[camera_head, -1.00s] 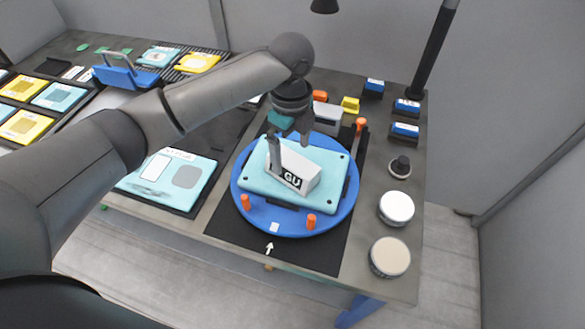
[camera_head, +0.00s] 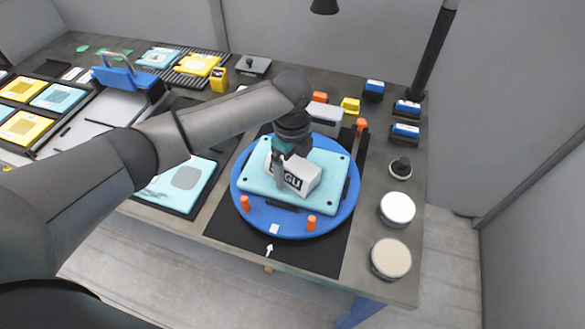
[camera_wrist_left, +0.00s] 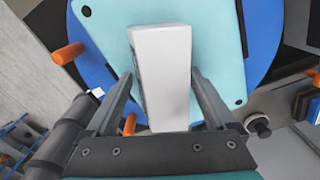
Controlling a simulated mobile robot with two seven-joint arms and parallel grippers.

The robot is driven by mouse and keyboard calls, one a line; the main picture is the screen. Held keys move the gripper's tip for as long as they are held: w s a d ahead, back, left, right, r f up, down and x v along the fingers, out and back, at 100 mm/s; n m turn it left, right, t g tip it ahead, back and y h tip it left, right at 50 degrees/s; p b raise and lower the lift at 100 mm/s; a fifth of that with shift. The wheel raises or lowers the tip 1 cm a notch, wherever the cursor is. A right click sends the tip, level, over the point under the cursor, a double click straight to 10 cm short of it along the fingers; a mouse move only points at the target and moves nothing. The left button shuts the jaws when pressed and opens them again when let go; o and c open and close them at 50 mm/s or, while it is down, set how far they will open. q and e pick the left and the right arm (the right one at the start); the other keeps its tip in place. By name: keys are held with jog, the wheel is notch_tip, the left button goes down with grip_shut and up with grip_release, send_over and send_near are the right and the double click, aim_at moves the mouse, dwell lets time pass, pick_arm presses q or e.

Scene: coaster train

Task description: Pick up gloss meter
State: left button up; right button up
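The gloss meter (camera_head: 304,174) is a white box with dark "GU" lettering. It lies on a light-blue panel (camera_head: 328,160) on a round blue turntable (camera_head: 262,222). My left gripper (camera_head: 292,170) is low over it, with one finger in front of the lettered face. In the left wrist view, the fingers (camera_wrist_left: 160,78) stand on either side of the white box (camera_wrist_left: 160,60). They look open, with a narrow gap on the right; contact on the left is unclear. My right gripper is not in view.
Orange pegs (camera_head: 311,222) stand on the turntable rim. Two round tubs (camera_head: 397,208) and a dark knob (camera_head: 400,167) stand to the right. A grey block (camera_head: 326,116) is behind.

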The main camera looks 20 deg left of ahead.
pick_arm(q)
jog(key=shift+w, duration=0.1)
grip_shut()
dwell(0.4)
jog(key=shift+r, duration=0.1)
